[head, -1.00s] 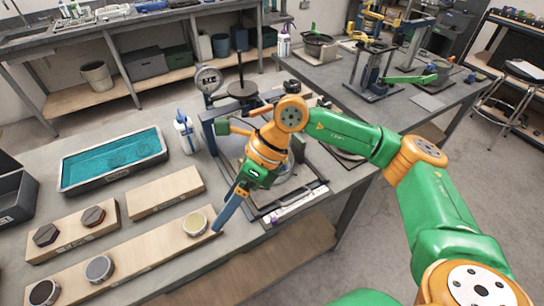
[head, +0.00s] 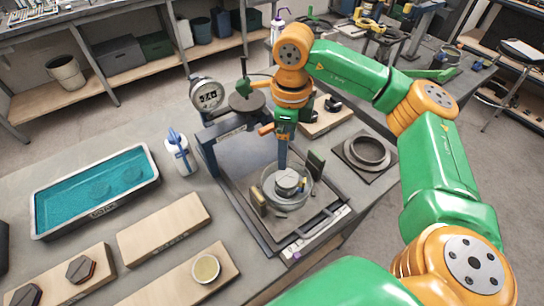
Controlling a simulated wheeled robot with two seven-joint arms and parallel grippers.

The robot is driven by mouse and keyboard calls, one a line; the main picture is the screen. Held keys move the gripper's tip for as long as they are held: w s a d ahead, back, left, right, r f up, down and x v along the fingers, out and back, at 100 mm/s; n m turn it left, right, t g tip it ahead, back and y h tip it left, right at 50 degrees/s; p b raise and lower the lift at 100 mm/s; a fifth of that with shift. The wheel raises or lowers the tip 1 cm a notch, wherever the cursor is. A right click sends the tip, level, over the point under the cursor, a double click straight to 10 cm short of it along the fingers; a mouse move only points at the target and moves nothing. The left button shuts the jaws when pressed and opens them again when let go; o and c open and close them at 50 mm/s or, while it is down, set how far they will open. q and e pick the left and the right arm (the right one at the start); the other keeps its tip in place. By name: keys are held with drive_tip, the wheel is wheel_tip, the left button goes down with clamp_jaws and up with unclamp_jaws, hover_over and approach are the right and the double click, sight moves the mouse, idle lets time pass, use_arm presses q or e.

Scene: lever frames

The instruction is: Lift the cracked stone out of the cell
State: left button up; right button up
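A clear round cell (head: 268,187) stands on the dark base of a test frame. A grey round stone (head: 287,178) sits inside it; I cannot make out a crack at this size. My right gripper (head: 283,160) points straight down over the cell. Its blue fingers overlap into one bar in this view, with the tips at the stone's far edge. I cannot tell whether they touch it or how far apart they are. My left gripper is not in view.
The frame's upright posts and crossbar (head: 232,127), with a dial gauge (head: 208,95), stand left of my gripper. Two upright plates (head: 316,163) flank the cell. A white bottle (head: 181,153), a teal liquid tray (head: 95,190) and wooden boards (head: 163,228) are to the left.

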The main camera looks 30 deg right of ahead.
sight(287, 178)
drive_tip(key=shift+s+f+b, duration=0.85)
drive_tip(key=shift+s+b, duration=0.05)
drive_tip(key=shift+b, duration=0.1)
drive_tip(key=f+b, duration=0.4)
drive_tip(key=f, duration=0.1)
drive_tip(key=f+b, duration=0.2)
drive_tip(key=f, duration=0.1)
drive_tip(key=shift+w, duration=0.25)
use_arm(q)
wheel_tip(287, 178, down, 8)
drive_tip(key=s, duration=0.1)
use_arm(e)
drive_tip(key=shift+w+r, duration=0.1)
drive_tip(key=c, duration=1)
drive_tip(key=shift+r, duration=0.1)
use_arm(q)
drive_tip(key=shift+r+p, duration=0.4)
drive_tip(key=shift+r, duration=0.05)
use_arm(e)
drive_tip(key=shift+r, duration=0.55)
